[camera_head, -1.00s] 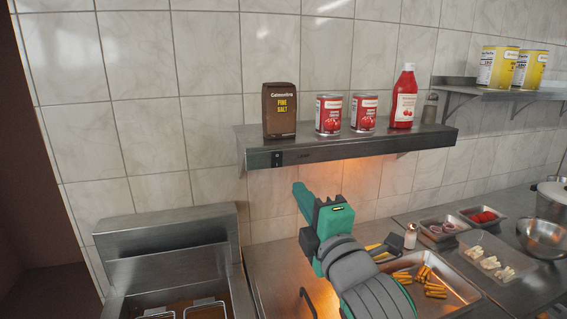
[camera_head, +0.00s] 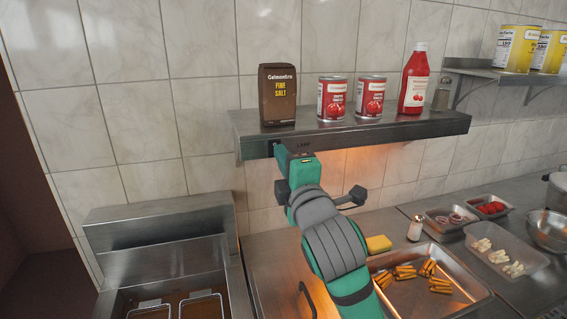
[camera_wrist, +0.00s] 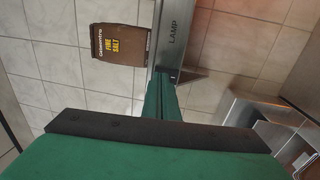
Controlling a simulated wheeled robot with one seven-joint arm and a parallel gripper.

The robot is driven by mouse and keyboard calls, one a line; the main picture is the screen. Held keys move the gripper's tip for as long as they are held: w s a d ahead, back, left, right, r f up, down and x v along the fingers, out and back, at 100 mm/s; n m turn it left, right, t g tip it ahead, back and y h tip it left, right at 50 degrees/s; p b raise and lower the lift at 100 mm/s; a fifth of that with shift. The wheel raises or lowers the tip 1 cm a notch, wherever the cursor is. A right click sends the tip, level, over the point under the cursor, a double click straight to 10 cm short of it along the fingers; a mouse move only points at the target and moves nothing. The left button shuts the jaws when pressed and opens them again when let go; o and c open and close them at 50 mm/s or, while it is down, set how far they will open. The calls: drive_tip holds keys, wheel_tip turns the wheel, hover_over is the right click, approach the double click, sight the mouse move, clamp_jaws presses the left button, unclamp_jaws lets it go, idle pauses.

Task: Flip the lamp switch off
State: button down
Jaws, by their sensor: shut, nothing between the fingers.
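The lamp switch (camera_wrist: 175,73) is a small dark rocker on the front edge of the steel shelf (camera_head: 400,131), beside the LAMP label. In the head view my gripper covers most of it. The switch position cannot be read. My gripper (camera_head: 281,151) is shut and empty, its tips right at the shelf's front edge by the switch. In the wrist view my gripper (camera_wrist: 163,92) points at the switch; whether the tips touch it cannot be told. An orange glow (camera_head: 368,165) lights the wall under the shelf, so the lamp looks lit.
On the shelf stand a brown salt bag (camera_head: 278,95), two red cans (camera_head: 332,98), a ketchup bottle (camera_head: 413,80) and a shaker (camera_head: 441,94). Below are a fryer (camera_head: 160,225), a tray of fries (camera_head: 470,292) and a small shaker (camera_head: 415,228). Space before the shelf is open.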

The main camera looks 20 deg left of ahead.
drive_tip(key=shift+x, duration=0.85)
drive_tip(key=shift+s+a, duration=0.1)
drive_tip(key=shift+a, duration=0.05)
